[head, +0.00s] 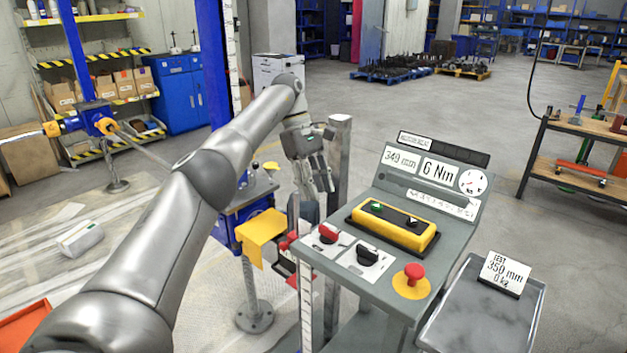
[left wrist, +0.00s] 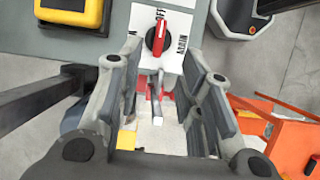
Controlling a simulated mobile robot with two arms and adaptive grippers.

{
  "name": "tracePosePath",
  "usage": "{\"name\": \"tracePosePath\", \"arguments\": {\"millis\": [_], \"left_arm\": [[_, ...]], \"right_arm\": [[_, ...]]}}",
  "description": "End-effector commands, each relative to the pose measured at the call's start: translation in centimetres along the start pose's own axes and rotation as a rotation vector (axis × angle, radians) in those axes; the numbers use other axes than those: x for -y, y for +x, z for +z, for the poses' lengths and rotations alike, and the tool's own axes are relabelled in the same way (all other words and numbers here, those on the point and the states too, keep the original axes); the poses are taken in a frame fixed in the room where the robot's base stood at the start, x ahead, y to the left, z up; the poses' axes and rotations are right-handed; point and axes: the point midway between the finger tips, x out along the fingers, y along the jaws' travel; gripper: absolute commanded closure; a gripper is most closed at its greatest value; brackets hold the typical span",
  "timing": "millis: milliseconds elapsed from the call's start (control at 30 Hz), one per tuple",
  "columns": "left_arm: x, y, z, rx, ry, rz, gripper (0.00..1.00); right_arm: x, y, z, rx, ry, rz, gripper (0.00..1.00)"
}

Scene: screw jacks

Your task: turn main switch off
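The main switch is a red rotary knob (head: 328,232) on a white plate at the left front corner of the grey control console (head: 385,285). In the left wrist view the red knob (left wrist: 158,38) has its handle roughly upright in the picture, towards a label that reads OFF; another label is at its right. My left gripper (head: 316,184) is above and behind the knob in the head view, pointing down. In the left wrist view its fingers (left wrist: 162,50) are spread and empty, with the knob showing beyond the gap. No contact shows. My right gripper is out of view.
A black knob (head: 368,254), a red mushroom button (head: 413,272) and a yellow button box (head: 392,226) are close by on the console. A grey post (head: 338,155) stands behind my gripper. A tray (head: 455,320) with a card is at the right.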

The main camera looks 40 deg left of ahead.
Motion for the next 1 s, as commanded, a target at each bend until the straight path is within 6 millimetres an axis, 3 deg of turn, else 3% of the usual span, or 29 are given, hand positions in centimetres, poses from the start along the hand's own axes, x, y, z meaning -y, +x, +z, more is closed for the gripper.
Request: {"name": "tracePosePath", "arguments": {"millis": [300, 1000], "left_arm": [[0.1, -1.6, 0.0, 0.0, 0.0, 0.0, 0.66], [0.1, -1.6, 0.0, 0.0, -0.001, 0.001, 0.66]], "right_arm": [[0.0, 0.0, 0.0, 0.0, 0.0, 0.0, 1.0], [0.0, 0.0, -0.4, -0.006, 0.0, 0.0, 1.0]]}}
